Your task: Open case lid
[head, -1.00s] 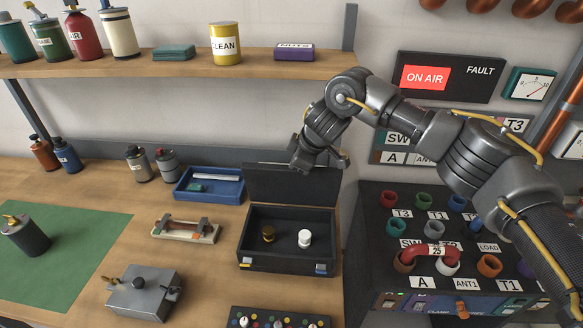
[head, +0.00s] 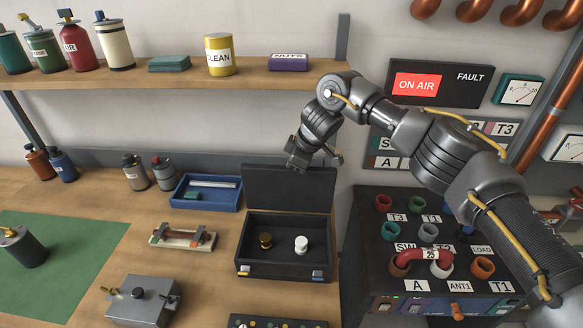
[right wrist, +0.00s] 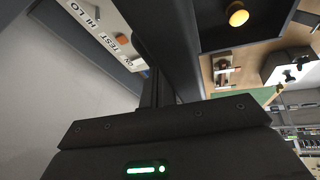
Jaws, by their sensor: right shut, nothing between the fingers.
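The black case (head: 285,262) sits on the wooden bench with its lid (head: 288,190) standing up at the back, open. Inside are a brass knob-like piece (head: 265,241) and a white one (head: 301,245). Two latches show on its front edge. My right gripper (head: 297,160) is above the lid's top edge, near its right half; I cannot tell whether it touches the lid. It is shut with nothing held. In the right wrist view, a dark panel fills the lower part and the brass piece (right wrist: 237,15) shows at the top. My left gripper is not in view.
A blue tray (head: 208,204) stands left of the case, with a small fuse-like holder (head: 183,237) and a grey metal box (head: 143,300) nearby. A dark socket panel (head: 375,262) is on the right. A shelf (head: 120,82) with cans runs above.

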